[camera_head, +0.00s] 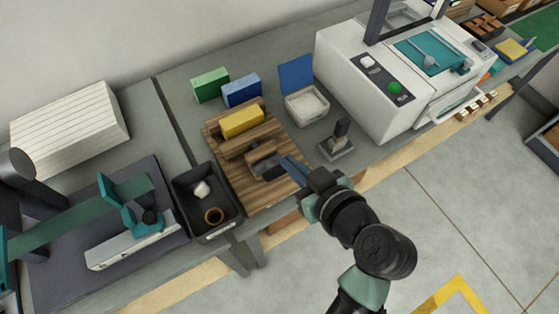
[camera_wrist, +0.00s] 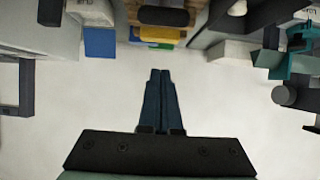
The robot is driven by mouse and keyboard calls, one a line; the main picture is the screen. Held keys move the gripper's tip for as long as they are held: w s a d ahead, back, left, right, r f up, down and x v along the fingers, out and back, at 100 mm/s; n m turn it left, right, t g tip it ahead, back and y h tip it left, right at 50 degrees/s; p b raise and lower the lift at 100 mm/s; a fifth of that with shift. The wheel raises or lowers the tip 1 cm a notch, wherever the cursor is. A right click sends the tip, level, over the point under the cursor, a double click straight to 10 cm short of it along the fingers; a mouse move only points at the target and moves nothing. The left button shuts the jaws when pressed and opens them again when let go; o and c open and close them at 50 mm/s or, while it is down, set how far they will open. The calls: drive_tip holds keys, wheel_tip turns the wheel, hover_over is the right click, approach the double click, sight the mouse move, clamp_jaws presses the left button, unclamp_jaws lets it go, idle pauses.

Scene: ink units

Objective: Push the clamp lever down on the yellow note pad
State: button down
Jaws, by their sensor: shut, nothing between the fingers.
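The yellow note pad (camera_head: 241,122) lies at the back of a striped wooden board (camera_head: 226,163) on the bench; its yellow edge also shows in the wrist view (camera_wrist: 160,33). In front of it on the board is a wooden clamp block (camera_head: 262,155) with a dark part that looks like the lever (camera_head: 272,173). A dark rounded bar (camera_wrist: 163,16) at the top of the wrist view is probably that lever. My gripper (camera_head: 286,160) is shut and empty, its blue fingers together beside the clamp's right side. I cannot tell whether they touch it. The fingers also show in the wrist view (camera_wrist: 160,72).
Green (camera_head: 210,85) and blue (camera_head: 241,91) blocks stand behind the board. A black bin (camera_head: 222,235) stands at its left. A white tray with a blue lid (camera_head: 304,107) and a small dark stamp-like device (camera_head: 338,145) stand right, before a white machine (camera_head: 345,85).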

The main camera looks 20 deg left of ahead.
drive_tip(key=p, duration=0.2)
hover_over(281, 172)
drive_tip(key=w+a, duration=0.2)
drive_tip(key=a, duration=0.1)
wheel_tip(281, 172, down, 4)
drive_tip(key=shift+w, duration=0.1)
drive_tip(key=shift+s+d+f, duration=0.5)
drive_tip(key=shift+d+f, duration=0.25)
drive_tip(key=shift+f, duration=0.15)
drive_tip(key=shift+s+d+f, duration=0.4)
drive_tip(key=shift+d+f, duration=0.05)
drive_tip(key=shift+f, duration=0.1)
drive_tip(key=shift+f, duration=0.15)
